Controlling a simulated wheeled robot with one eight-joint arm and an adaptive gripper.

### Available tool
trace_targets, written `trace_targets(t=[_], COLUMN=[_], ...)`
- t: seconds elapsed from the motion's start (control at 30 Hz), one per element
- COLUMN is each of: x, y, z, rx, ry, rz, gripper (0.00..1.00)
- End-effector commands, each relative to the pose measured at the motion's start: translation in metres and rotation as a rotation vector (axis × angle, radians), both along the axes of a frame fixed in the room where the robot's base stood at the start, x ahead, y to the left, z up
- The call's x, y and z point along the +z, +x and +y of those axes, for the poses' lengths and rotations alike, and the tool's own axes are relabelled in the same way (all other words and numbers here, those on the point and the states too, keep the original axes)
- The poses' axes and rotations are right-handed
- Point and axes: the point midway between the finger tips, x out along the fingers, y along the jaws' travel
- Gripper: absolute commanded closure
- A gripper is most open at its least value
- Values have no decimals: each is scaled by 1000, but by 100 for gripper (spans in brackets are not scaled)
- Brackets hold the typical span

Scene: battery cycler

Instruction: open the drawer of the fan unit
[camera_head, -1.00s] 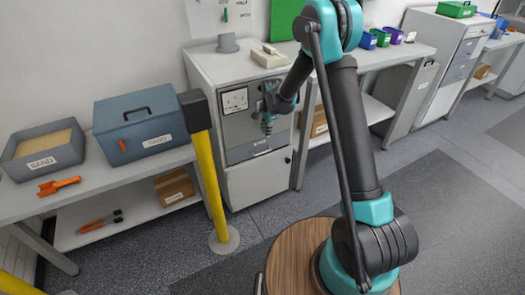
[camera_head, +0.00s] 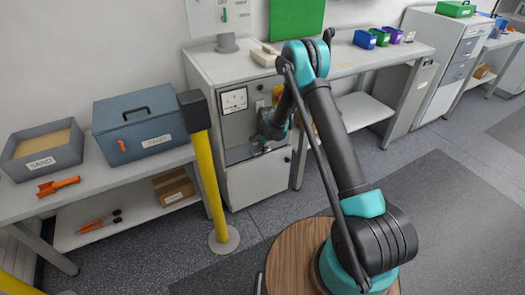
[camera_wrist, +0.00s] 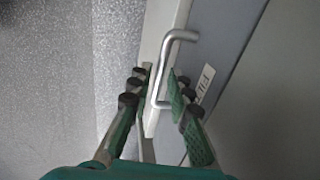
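The fan unit looks like the grey cabinet (camera_head: 232,70) with a dial gauge (camera_head: 234,99) on its front panel, left of the middle in the head view. My gripper (camera_head: 264,148) is low at this panel and hides part of it. In the wrist view a metal bar handle (camera_wrist: 180,35) stands out from a grey front that bears a white label (camera_wrist: 205,80). My gripper (camera_wrist: 158,88) is open, with one finger on each side of the handle. Gaps show between the handle and the fingers. The drawer shows no clear opening.
A yellow post (camera_head: 208,175) with a black top stands on the floor left of the cabinet. A bench with a blue-grey box (camera_head: 140,120) and a sand tray (camera_head: 42,150) is at the left. A long table (camera_head: 385,55) runs to the right.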

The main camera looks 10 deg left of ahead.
Motion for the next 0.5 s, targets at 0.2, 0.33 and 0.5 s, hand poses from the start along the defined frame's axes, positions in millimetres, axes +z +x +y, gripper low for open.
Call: trace_targets(t=[0.2, 0.33, 0.5], x=[-2, -2, -2], y=[0, 0, 0], z=[0, 0, 0], rx=[0, 0, 0], ry=[0, 0, 0], rz=[0, 0, 0], gripper=[81, 84, 100])
